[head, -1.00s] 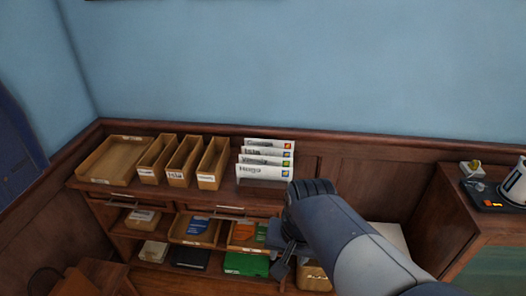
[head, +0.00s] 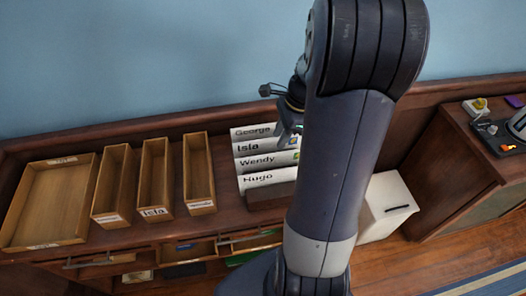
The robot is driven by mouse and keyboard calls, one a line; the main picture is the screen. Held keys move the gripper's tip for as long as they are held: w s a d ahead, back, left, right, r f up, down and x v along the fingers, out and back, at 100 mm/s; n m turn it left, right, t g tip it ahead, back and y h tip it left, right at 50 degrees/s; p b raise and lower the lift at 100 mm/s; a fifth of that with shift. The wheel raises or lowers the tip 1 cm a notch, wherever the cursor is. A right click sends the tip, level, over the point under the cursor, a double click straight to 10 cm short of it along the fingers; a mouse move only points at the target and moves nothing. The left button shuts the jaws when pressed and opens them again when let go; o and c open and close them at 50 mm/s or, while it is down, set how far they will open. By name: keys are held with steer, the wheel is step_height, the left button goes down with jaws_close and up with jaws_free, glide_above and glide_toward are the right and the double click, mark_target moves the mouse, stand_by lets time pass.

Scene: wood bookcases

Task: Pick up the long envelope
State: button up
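Several long white envelopes stand upright one behind another in a dark wood holder (head: 270,198) on top of the bookcase. Their labels read, from back to front, George (head: 252,131), Isla (head: 250,147), Wendy (head: 258,162) and Hugo (head: 258,179). Small coloured marks show at their right ends, partly hidden by my arm. My gripper (head: 284,138) points down over the right end of the back envelopes. It is small and partly behind my arm, so I cannot tell whether its fingers are open or touch an envelope.
Left of the envelopes stand three narrow wooden boxes, one labelled Isla (head: 154,212), and a wide shallow tray (head: 22,215). A white bin (head: 392,205) stands on the floor at right. A cabinet (head: 478,170) is at far right.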

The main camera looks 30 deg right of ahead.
mark_target(270, 158)
steer(key=x, duration=0.4)
steer(key=shift+s, duration=0.15)
steer(key=shift+p+x, duration=0.65)
steer(key=shift+x, duration=2.5)
jaws_close()
